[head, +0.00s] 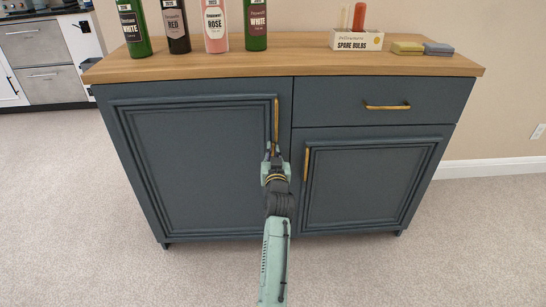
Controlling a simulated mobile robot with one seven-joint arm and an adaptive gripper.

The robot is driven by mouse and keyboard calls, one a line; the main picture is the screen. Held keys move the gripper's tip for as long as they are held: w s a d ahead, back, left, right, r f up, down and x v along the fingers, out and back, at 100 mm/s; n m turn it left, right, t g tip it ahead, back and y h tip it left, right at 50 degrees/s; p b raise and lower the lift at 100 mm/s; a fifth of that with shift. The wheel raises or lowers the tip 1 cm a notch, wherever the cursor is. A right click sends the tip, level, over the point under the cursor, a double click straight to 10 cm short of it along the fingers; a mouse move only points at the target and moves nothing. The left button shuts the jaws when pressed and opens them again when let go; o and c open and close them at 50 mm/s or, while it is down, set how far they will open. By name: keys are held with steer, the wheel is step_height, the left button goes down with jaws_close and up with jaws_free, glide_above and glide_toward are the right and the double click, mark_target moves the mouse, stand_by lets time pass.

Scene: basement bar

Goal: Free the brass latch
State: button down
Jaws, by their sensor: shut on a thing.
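A dark blue-grey cabinet (200,165) stands ahead with a large left door, a right drawer and a smaller right door. A vertical brass bar handle (276,115) sits near the right edge of the left door. My gripper (273,151) is shut on the lower part of this handle, and its fingers hide the handle's bottom end. The left door looks closed. I cannot make out a latch apart from the brass handles.
The drawer has a brass handle (387,106), and the right door has another (307,164). Several bottles, a spare bulbs box (356,40) and sponges (422,48) stand on the wooden top (300,66). Carpet (400,275) in front is clear.

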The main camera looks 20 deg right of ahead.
steer(key=shift+n, duration=0.5)
steer(key=c, duration=2)
jaws_free()
steer(key=shift+o, duration=0.2)
